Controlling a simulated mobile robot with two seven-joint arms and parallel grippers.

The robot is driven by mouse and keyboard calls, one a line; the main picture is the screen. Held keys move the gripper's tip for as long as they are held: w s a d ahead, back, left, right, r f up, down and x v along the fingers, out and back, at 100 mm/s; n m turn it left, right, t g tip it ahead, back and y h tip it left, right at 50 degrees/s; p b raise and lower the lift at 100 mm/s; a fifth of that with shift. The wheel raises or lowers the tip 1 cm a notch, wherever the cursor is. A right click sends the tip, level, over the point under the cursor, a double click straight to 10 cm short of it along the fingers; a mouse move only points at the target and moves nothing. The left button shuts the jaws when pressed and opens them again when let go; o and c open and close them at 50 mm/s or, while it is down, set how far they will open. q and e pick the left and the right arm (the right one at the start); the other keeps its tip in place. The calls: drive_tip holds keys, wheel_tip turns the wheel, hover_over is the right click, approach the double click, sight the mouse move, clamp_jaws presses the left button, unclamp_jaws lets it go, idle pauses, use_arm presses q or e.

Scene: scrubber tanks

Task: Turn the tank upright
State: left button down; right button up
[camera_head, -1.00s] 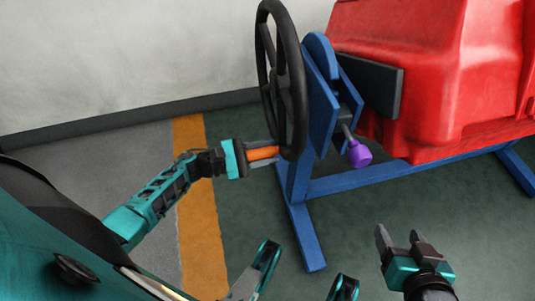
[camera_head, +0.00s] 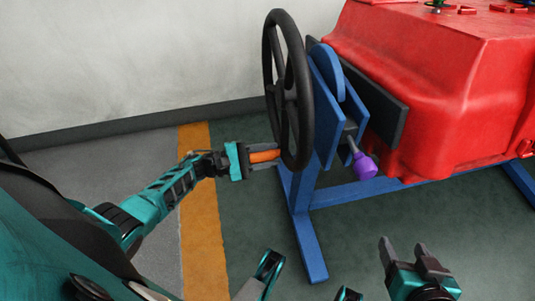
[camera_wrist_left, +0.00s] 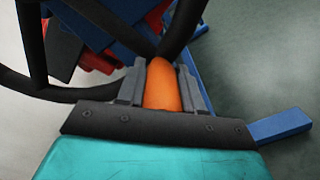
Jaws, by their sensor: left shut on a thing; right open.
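The red tank (camera_head: 440,80) sits on a blue frame (camera_head: 308,235) at the right, its upper face with small fittings showing. A black handwheel (camera_head: 300,95) stands upright at the frame's left end. My left gripper (camera_head: 262,158) is shut on the orange handle (camera_head: 264,156) low on the wheel's rim. In the left wrist view the orange handle (camera_wrist_left: 162,88) lies between the two fingers. A lever with a purple knob (camera_head: 364,166) hangs beside the blue plate. My right gripper (camera_head: 405,252) is open and empty at the lower right, apart from everything.
A black plate (camera_head: 385,100) lies between the wheel mount and the tank. A pale wall (camera_head: 130,60) is behind. The green floor (camera_head: 440,220) below the frame is clear, with an orange stripe (camera_head: 202,230) at the left.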

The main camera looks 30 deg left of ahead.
use_arm(q)
drive_tip(key=shift+w+d+r, duration=0.15)
drive_tip(key=shift+w+d, duration=0.05)
drive_tip(key=shift+w, duration=0.05)
drive_tip(key=c, duration=0.8)
unclamp_jaws()
drive_tip(key=shift+o, duration=0.2)
drive_tip(key=shift+a, duration=0.1)
drive_tip(key=shift+s+a, duration=0.2)
drive_tip(key=shift+s, duration=0.05)
drive_tip(key=v, duration=1.2)
drive_tip(key=shift+a, duration=0.1)
